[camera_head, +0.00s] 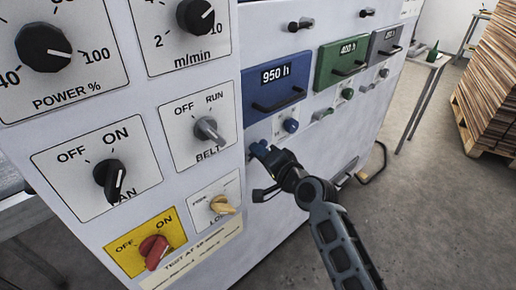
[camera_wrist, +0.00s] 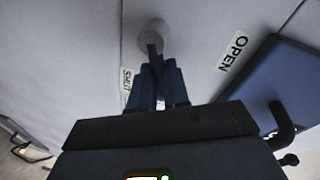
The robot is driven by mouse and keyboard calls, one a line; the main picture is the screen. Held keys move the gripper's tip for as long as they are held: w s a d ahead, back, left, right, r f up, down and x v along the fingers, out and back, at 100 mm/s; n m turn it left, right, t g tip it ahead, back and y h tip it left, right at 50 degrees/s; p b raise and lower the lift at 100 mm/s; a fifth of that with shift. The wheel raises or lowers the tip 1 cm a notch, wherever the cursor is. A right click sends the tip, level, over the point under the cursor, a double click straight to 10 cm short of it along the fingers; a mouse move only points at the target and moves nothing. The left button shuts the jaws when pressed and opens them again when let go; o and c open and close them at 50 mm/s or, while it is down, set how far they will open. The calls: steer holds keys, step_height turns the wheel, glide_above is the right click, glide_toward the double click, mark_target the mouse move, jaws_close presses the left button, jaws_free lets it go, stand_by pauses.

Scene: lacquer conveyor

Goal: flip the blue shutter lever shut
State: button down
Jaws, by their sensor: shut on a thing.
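The blue shutter lever (camera_wrist: 152,50) shows in the wrist view as a dark bar coming from a round grey hub (camera_wrist: 153,33) on the white cabinet face. My gripper (camera_wrist: 156,80) is shut on the lever, and its fingers hide most of it. A SHUT label (camera_wrist: 126,86), partly covered, lies left of the fingers. An OPEN label (camera_wrist: 233,52) lies to the right of the hub. In the head view my gripper (camera_head: 261,151) is against the cabinet face, below the blue 950 h drawer (camera_head: 272,84), and hides the lever there.
A blue knob (camera_head: 291,125) sits just above my gripper. Green (camera_head: 341,61) and grey (camera_head: 385,47) drawers stand further right. The panel at left has a BELT knob (camera_head: 207,129) and a red switch (camera_head: 154,250).

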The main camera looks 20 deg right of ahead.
steer(key=shift+w+d+f+m+g+y+p, duration=0.15)
steer(key=shift+f+m, duration=0.1)
steer(key=shift+m, duration=0.4)
steer(key=shift+s+f+m+g+y+p, duration=0.1)
steer(key=shift+f+m+y, duration=0.15)
steer(key=shift+m, duration=0.35)
steer(key=shift+w+d+f+m+g+y+p, duration=0.15)
steer(key=shift+f+m, duration=0.1)
steer(key=shift+m, duration=0.4)
steer(key=shift+s+f, duration=0.1)
steer(key=shift+s, duration=0.05)
steer(key=c, duration=1.1)
jaws_free()
steer(key=v, duration=0.7)
steer(key=shift+s+b, duration=0.3)
steer(key=shift+s, duration=0.1)
